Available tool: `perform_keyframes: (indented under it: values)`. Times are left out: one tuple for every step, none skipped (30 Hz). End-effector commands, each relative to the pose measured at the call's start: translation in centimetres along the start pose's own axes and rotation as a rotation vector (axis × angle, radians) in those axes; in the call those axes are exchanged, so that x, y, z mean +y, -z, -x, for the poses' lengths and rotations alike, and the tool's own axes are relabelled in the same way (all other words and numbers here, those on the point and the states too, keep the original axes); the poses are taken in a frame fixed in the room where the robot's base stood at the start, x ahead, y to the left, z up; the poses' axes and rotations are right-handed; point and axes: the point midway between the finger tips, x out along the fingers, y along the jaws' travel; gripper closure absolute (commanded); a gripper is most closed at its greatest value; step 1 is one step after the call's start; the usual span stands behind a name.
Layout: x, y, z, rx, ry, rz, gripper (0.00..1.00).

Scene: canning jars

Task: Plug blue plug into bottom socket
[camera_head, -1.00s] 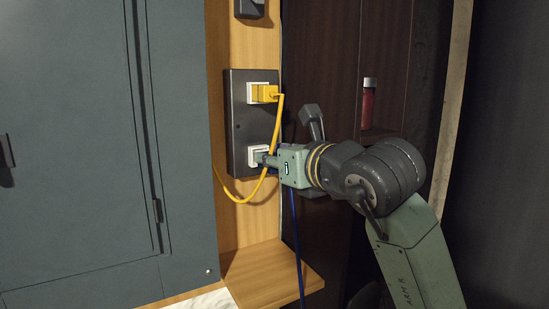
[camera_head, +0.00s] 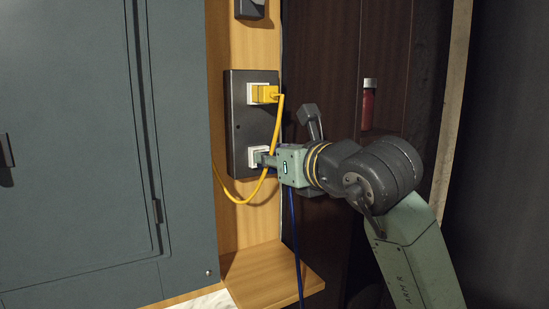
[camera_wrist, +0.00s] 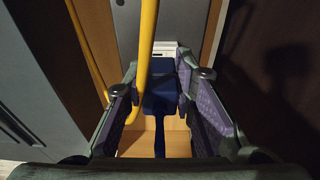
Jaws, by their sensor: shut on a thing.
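My gripper (camera_head: 264,159) is at the bottom socket (camera_head: 253,155), the lower white one on a dark panel (camera_head: 237,128). In the wrist view, my gripper (camera_wrist: 162,85) is shut on the blue plug (camera_wrist: 160,98), which sits between the two purple-padded fingers. The plug's far end is at or very close to the white bottom socket (camera_wrist: 166,48). I cannot tell how far it sits in. In the head view the plug is hidden by the fingers. Its blue cable (camera_head: 297,240) hangs down below my gripper.
A yellow plug (camera_head: 264,94) sits in the top socket. Its yellow cable (camera_head: 278,120) runs down close by my gripper and crosses in front of the wrist view (camera_wrist: 146,60). A wooden ledge (camera_head: 265,275) lies below. A grey cabinet (camera_head: 80,140) stands left.

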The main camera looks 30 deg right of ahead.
Motion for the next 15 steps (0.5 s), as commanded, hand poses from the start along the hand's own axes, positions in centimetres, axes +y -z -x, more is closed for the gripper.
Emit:
perform_keyframes:
  values:
    - [0.02, -0.04, -0.11, 0.000, 0.000, 0.000, 1.00]
    - [0.01, -0.05, -0.17, 0.000, 0.000, 0.000, 1.00]
    - [0.02, -0.07, -0.25, 0.000, -0.001, 0.000, 1.00]
    - [0.01, -0.08, -0.31, 0.000, -0.001, 0.000, 1.00]
    - [0.01, -0.09, -0.37, 0.000, -0.001, 0.000, 1.00]
    - [0.01, -0.10, -0.45, 0.000, -0.001, 0.000, 1.00]
    - [0.01, -0.11, -0.51, 0.000, -0.001, 0.000, 1.00]
    - [0.01, -0.13, -0.57, -0.001, 0.000, 0.000, 1.00]
    - [0.01, -0.14, -0.65, -0.001, 0.000, 0.000, 1.00]
    - [0.01, -0.15, -0.70, -0.001, 0.000, 0.000, 1.00]
    - [0.01, -0.16, -0.76, -0.001, 0.000, 0.000, 1.00]
    - [0.01, -0.17, -0.84, -0.001, 0.000, 0.001, 1.00]
    - [0.01, -0.18, -0.90, -0.001, 0.000, 0.001, 1.00]
    - [0.01, -0.19, -0.96, -0.001, 0.000, 0.001, 1.00]
    - [0.01, -0.21, -1.04, -0.001, 0.000, 0.001, 1.00]
